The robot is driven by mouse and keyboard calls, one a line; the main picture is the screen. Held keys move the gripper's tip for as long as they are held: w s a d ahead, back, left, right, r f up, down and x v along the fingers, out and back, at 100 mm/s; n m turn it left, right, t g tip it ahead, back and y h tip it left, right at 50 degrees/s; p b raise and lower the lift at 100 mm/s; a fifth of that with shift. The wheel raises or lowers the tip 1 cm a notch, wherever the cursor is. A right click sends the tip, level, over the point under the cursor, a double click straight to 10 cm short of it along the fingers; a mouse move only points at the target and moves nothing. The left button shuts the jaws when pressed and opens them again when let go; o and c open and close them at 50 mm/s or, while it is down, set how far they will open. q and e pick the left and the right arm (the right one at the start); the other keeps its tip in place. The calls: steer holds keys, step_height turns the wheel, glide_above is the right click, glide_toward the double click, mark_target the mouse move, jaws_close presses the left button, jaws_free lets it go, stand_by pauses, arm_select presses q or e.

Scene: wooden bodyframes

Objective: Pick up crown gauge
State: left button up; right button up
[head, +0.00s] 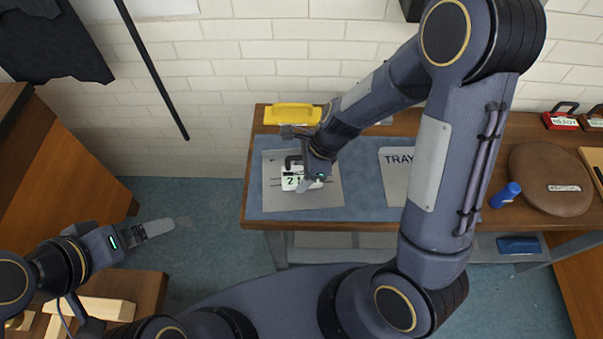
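My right gripper (306,185) reaches down over the table to a small white piece (290,178) with dark digits and a black loop on top. This piece stands on a grey plate (328,194) on the blue mat (365,205). The gripper covers its right part, and I cannot tell whether the fingers are closed on it. No readable label marks anything as the crown gauge, so I cannot tell if this piece is it. My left gripper (155,229) is over the floor at the left, away from the table; its finger gap does not show.
A yellow tool (292,113) lies at the table's back edge. A grey plate marked TRAY (395,170) lies partly behind my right arm. A blue cylinder (505,195), a brown rounded body (550,179) and red READY tags (561,121) are at the right. Wood pieces (105,308) lie lower left.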

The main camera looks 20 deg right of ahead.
mark_target(294, 175)
steer(key=c, duration=0.6)
steer(key=shift+o, duration=0.2)
steer(key=shift+r, duration=0.15)
steer(key=shift+r, duration=0.25)
step_height(294, 175, up, 3)
steer(key=shift+f+p, duration=0.15)
steer(key=shift+p, duration=0.25)
steer(key=s+r+p, duration=0.5)
steer(key=s+r, duration=0.4)
steer(key=s, duration=0.5)
steer(key=shift+d+r, duration=0.25)
steer(key=shift+r, duration=0.05)
